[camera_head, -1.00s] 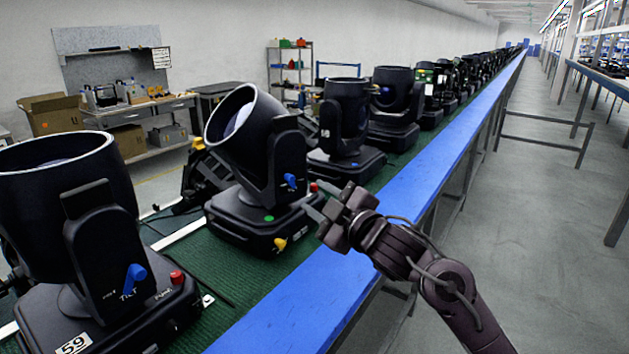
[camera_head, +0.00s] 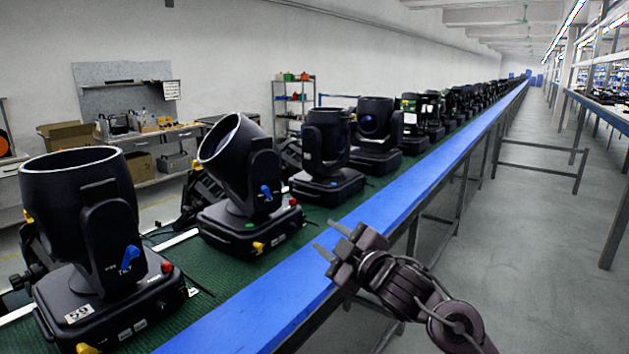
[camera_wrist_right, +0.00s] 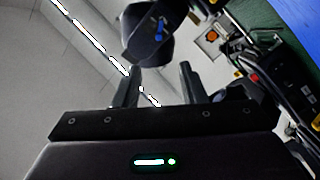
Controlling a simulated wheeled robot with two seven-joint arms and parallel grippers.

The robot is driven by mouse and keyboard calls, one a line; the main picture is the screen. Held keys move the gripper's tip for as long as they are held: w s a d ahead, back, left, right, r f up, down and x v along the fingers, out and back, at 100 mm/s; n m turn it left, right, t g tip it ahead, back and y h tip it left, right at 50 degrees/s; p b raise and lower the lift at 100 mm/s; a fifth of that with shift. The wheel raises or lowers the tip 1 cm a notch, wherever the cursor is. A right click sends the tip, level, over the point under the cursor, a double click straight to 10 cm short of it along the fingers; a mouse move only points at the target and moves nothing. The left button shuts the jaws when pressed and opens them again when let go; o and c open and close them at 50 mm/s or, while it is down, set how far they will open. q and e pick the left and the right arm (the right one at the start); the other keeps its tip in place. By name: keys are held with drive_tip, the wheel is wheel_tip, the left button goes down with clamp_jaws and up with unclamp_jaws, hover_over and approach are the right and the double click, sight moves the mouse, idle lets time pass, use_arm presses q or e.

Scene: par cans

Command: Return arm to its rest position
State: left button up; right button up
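My right gripper (camera_head: 328,243) is above the blue edge rail of the long bench, with its arm coming in from the lower right. Its two fingers are spread apart with nothing between them. In the right wrist view the fingers (camera_wrist_right: 158,85) also stand apart, and a dark par can (camera_wrist_right: 150,38) shows beyond them. In the head view the tilted par can (camera_head: 240,165) stands on its base left of the gripper, clear of it. A nearer par can (camera_head: 88,215) with the label 59 stands at the left. My left gripper is not in view.
A long row of par cans (camera_head: 325,145) runs into the distance on the green belt (camera_head: 215,285). The blue rail (camera_head: 400,195) borders it. The grey aisle floor (camera_head: 530,250) at the right is open. A workbench (camera_head: 165,135) and shelf (camera_head: 293,95) stand against the wall.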

drive_tip(key=w+d+f+m+g+h, duration=0.1)
drive_tip(key=w+d+f+m+h, duration=0.15)
drive_tip(key=f, duration=0.95)
drive_tip(key=w+d+f+m+g+h, duration=0.1)
drive_tip(key=d+f+m+h, duration=0.2)
drive_tip(key=f, duration=1)
drive_tip(key=s+d+f+m+g+h, duration=0.1)
drive_tip(key=s+d+f+m+g, duration=0.3)
drive_tip(key=f, duration=0.8)
drive_tip(key=s+d+f+t, duration=0.15)
drive_tip(key=s+f, duration=0.35)
drive_tip(key=f, duration=0.6)
drive_tip(key=s+d+f+m+g+h, duration=0.1)
drive_tip(key=s+d+f+g, duration=0.2)
drive_tip(key=s+f, duration=0.85)
drive_tip(key=s+d+f+m+g+h, duration=0.1)
drive_tip(key=s+d+f+m+g, duration=0.15)
drive_tip(key=s+f, duration=0.85)
drive_tip(key=s+d+f+g, duration=0.1)
drive_tip(key=s+f, duration=0.1)
drive_tip(key=s, duration=0.6)
drive_tip(key=s+d+f+g, duration=0.1)
drive_tip(key=s+f, duration=0.1)
drive_tip(key=s, duration=0.7)
drive_tip(key=s+f+g+h, duration=0.1)
drive_tip(key=s+f+g, duration=0.1)
drive_tip(key=s, duration=0.7)
drive_tip(key=shift+d+f+m, duration=0.3)
drive_tip(key=shift+d+f, duration=0.05)
drive_tip(key=shift+d, duration=0.05)
